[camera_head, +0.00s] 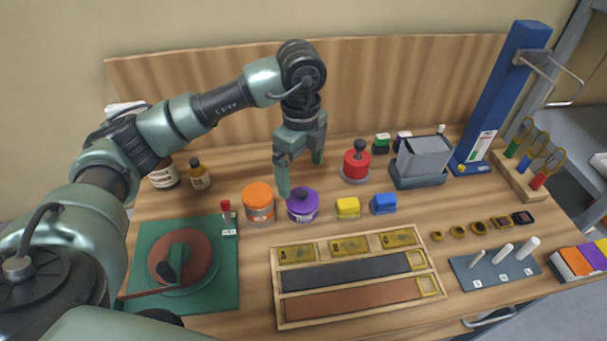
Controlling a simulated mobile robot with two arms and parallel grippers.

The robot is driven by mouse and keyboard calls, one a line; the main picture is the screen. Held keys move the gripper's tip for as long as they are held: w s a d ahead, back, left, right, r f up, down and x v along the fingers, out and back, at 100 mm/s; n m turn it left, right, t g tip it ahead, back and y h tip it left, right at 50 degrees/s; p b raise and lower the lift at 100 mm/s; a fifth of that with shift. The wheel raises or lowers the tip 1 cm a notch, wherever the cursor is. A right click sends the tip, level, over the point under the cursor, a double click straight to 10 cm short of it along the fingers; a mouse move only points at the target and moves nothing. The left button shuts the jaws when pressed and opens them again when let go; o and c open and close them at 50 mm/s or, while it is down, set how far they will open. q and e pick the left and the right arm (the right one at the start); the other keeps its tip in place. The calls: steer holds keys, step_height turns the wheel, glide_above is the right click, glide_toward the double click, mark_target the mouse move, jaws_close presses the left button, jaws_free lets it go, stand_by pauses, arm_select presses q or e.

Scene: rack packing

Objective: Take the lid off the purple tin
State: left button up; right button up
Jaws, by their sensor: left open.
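The purple tin (303,213) stands upright on the wooden table, left of the middle. Its purple lid (302,196) is on top, with a small dark knob partly hidden by a finger. My left gripper (302,177) is open and empty, pointing down just above and behind the tin. One finger is in front of the lid's left part in the picture; I cannot tell whether it touches. The other finger is farther back and right, clear of the lid. My right gripper is not in view.
An orange-lidded jar (258,205) stands close left of the tin. A yellow block (347,208) and a blue block (383,204) lie to its right. A red stamp-like object (355,167) stands behind right. A wooden tray (277,290) lies in front.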

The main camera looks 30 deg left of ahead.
mark_target(303, 192)
arm_select(q)
step_height(303, 192, down, 2)
steer(key=shift+s+f+p, duration=0.1)
steer(key=shift+s+p, duration=0.05)
steer(key=shift+p, duration=0.2)
steer(key=shift+s+d+f, duration=0.1)
steer(key=shift+f, duration=0.15)
step_height(303, 192, down, 4)
steer(key=shift+d+r+p, duration=0.1)
steer(key=shift+p, duration=1)
steer(key=shift+f, duration=0.55)
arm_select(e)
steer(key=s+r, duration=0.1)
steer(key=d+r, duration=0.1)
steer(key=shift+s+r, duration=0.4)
arm_select(q)
steer(key=c, duration=1.4)
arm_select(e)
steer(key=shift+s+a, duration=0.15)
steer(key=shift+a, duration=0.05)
